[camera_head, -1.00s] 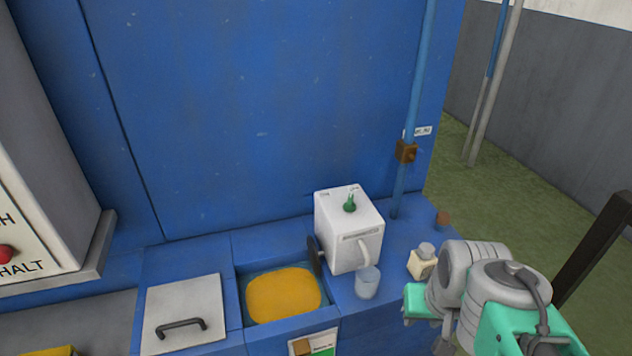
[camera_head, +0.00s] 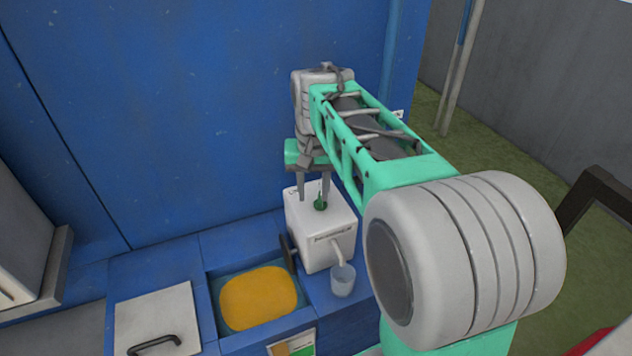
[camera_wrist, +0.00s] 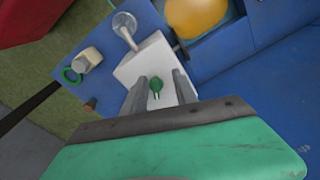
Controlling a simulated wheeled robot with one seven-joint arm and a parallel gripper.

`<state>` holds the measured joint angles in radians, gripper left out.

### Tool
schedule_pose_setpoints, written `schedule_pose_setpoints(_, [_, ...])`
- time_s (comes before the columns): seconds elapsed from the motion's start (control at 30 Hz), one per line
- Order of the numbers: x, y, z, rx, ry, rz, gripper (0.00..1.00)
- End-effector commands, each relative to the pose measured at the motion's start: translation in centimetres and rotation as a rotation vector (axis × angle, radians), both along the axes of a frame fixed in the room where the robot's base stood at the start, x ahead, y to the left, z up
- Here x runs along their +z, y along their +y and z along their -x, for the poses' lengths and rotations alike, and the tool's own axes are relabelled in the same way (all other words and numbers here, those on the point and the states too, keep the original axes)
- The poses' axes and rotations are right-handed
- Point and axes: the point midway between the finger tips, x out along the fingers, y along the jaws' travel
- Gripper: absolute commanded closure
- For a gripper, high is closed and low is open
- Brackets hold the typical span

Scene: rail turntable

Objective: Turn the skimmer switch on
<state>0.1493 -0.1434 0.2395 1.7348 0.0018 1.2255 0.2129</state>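The skimmer is a white box (camera_head: 328,244) on the blue counter, with a spout at its front and a dark disc at its left side. Its switch is a small green knob (camera_head: 320,204) on the top face. My gripper (camera_head: 313,196) points down just above the box, its two grey fingers apart on either side of the knob. In the wrist view the green knob (camera_wrist: 156,86) shows between the open fingers (camera_wrist: 158,84). Nothing is held. I cannot tell whether the fingers touch the knob.
A clear cup (camera_head: 343,280) stands under the spout. An open basin of orange liquid (camera_head: 258,298) lies left of the box, beside a grey lid with a handle (camera_head: 157,318). A cream bottle (camera_wrist: 88,59) stands on the counter. A blue wall (camera_head: 200,120) rises behind.

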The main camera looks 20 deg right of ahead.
Motion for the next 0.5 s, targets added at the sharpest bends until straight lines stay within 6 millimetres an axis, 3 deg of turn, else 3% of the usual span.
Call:
schedule_pose_setpoints(0.03, [0.9, -1.3, -1.8, -0.051, 0.03, -0.007, 0.66])
schedule_pose_setpoints(0.1, [1.2, -2.6, -3.3, -0.106, 0.061, -0.014, 0.66])
schedule_pose_setpoints(0.2, [1.3, -3.7, -4.5, -0.151, 0.083, -0.019, 0.66])
schedule_pose_setpoints(0.37, [-0.2, -4.0, -4.7, -0.164, 0.09, -0.021, 0.66])
schedule_pose_setpoints(0.5, [-2.9, -4.0, -4.6, -0.164, 0.089, -0.021, 0.66])
